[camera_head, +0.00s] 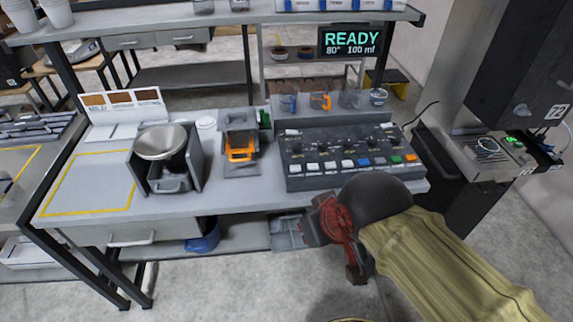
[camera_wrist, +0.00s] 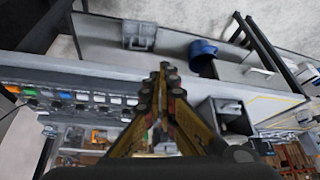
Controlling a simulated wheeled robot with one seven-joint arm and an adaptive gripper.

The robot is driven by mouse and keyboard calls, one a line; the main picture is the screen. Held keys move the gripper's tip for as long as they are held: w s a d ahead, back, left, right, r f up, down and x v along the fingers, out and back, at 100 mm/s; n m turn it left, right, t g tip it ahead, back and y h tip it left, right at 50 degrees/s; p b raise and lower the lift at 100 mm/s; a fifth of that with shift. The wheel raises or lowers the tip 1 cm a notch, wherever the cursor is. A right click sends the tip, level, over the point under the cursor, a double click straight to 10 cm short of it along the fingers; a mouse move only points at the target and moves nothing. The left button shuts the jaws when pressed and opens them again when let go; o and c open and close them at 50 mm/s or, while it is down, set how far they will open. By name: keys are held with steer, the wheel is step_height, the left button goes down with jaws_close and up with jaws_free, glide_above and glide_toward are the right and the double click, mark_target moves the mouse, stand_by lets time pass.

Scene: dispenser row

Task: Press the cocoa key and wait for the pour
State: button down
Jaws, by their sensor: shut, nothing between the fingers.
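The control panel (camera_head: 345,150) stands on the bench with a row of keys along its front: several white ones, then blue, grey, green and orange. The key labels are too small to read, so I cannot tell which is cocoa. The keys also show in the wrist view (camera_wrist: 65,96). A display (camera_head: 352,42) above reads "READY 80° 100 ml".
A metal bowl (camera_head: 161,141) sits in a dark holder on the left, beside a yellow-outlined area (camera_head: 85,185). Clear jugs (camera_head: 320,101) stand behind the panel. A blue container (camera_head: 203,240) is on the lower shelf. Another machine (camera_head: 490,150) stands on the right.

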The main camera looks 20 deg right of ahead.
steer(key=shift+w+a, duration=0.1)
steer(key=shift+a, duration=0.1)
steer(key=w+r+m+y+p, duration=0.2)
steer(key=w+r+m+p, duration=0.1)
steer(key=w+m+p, duration=0.55)
steer(key=w+r+m+y+p, duration=0.3)
steer(key=w+m+p, duration=0.3)
steer(key=w+m, duration=0.5)
steer(key=w+d+f+m+t+h+p, duration=0.1)
steer(key=w+d+f+m+p, duration=0.2)
steer(key=d+m, duration=0.5)
steer(key=w+d+f+m+t+p, duration=0.2)
steer(key=w+d+m+p, duration=0.3)
steer(key=d+m, duration=0.4)
steer(key=f+m+p, duration=0.1)
steer(key=m, duration=0.3)
steer(key=shift+w+d+f+m+h, duration=0.15)
steer(key=shift+d+f+m+h, duration=0.1)
steer(key=shift+m+h, duration=0.15)
